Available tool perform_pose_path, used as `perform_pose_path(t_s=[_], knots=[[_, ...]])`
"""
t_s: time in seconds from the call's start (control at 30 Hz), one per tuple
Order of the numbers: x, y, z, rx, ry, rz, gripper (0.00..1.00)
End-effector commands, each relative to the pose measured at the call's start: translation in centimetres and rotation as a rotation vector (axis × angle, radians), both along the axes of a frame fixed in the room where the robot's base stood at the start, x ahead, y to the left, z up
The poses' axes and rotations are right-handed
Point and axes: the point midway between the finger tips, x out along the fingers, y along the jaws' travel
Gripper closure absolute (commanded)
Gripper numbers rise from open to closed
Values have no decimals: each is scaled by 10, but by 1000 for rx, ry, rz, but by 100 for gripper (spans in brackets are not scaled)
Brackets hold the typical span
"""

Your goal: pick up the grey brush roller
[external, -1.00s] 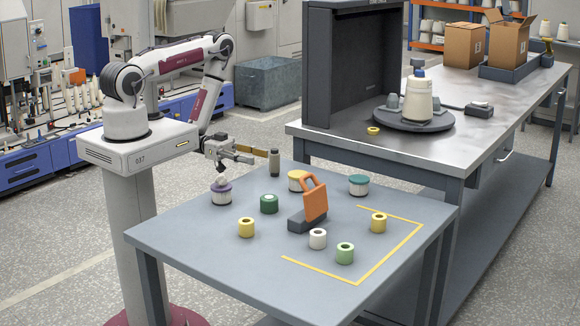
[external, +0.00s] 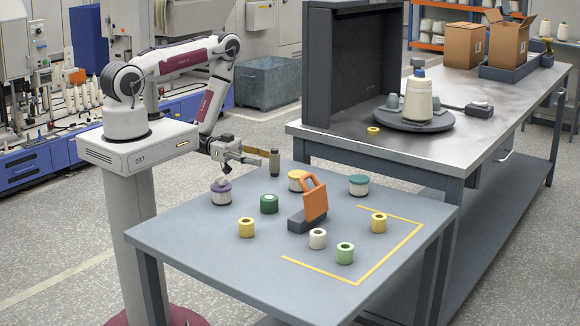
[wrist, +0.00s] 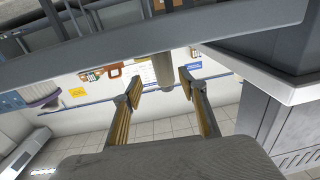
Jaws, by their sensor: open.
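The grey brush roller (external: 274,163), a small dark grey upright cylinder with a lighter top, stands near the back edge of the table in the external view. My gripper (external: 263,158) is level with it and reaches in from its left, the fingers close to it. In the wrist view, which looks upside down, a grey cylinder (wrist: 162,68), seemingly the roller, shows between and just beyond the two open fingertips (wrist: 160,84). The fingers are apart, with nothing held. I cannot tell whether either finger touches the roller.
The grey table (external: 190,240) also holds several coloured bobbins, among them a purple-topped one (external: 221,192) below my gripper and a dark green one (external: 269,204). An orange-handled tool (external: 314,203) stands mid-table. The table's left front is clear.

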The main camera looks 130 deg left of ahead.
Motion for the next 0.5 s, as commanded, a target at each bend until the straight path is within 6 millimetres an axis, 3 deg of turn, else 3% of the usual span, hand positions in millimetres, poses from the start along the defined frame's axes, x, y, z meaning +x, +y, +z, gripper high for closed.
perform_pose_path(t_s=[0.5], knots=[[8, 2, 1, 1, -1, -2, 58]])
